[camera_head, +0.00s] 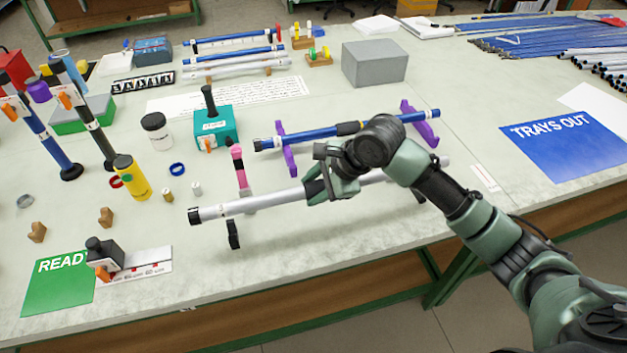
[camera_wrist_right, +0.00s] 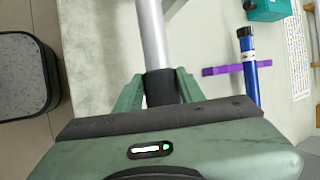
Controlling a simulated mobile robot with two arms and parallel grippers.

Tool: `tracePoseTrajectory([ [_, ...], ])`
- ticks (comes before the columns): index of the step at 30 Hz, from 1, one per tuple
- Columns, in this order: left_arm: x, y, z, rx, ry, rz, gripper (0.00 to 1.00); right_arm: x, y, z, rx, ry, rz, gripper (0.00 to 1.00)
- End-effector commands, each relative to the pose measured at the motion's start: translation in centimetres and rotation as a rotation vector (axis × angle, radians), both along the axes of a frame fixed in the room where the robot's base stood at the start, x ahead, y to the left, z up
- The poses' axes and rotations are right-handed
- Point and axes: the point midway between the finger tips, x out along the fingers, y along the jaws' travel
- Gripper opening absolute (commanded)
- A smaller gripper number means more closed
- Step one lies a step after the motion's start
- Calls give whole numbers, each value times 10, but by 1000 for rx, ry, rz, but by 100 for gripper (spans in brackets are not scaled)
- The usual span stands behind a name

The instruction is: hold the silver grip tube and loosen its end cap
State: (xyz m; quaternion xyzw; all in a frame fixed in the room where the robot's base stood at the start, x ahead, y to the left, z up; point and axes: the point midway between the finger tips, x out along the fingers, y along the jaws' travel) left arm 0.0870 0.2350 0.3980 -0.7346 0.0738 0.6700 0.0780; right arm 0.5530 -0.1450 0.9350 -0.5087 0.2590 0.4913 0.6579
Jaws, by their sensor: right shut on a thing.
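The silver grip tube (camera_head: 258,201) lies across black stands (camera_head: 233,233) near the table's front edge. Its black end cap (camera_head: 194,216) is at the left end, free of any gripper. My right gripper (camera_head: 318,190) is shut around the tube's middle, to the right of the cap. In the right wrist view, the tube (camera_wrist_right: 153,35) runs up from between the fingers of my right gripper (camera_wrist_right: 160,88), which are on a dark section of it. My arm and hand hide part of the tube's right half. My left gripper is not in view.
A blue tube (camera_head: 300,138) rests on purple stands (camera_head: 288,160) just behind. A pink-and-black upright tool (camera_head: 239,167), a teal box (camera_head: 211,127) and a yellow bottle (camera_head: 131,177) stand behind the cap end. A black device (camera_head: 104,252) sits front left. Table in front of the tube is clear.

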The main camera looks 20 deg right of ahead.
Motion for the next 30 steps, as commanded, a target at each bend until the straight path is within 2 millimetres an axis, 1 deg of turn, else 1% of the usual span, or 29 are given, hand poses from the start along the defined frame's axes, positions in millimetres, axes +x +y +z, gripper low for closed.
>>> tracePoseTrajectory([
  [1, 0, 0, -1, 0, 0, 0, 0, -1, 0, -5, 1, 3, -1, 0],
  [18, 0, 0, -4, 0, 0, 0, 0, 0, 0, -49, 1, 0, 0, 0],
  [22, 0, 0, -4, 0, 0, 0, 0, 0, 0, -53, 0, 0, -1, 0],
  [30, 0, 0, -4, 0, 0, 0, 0, 0, 0, -53, 0, -1, 0, 0],
])
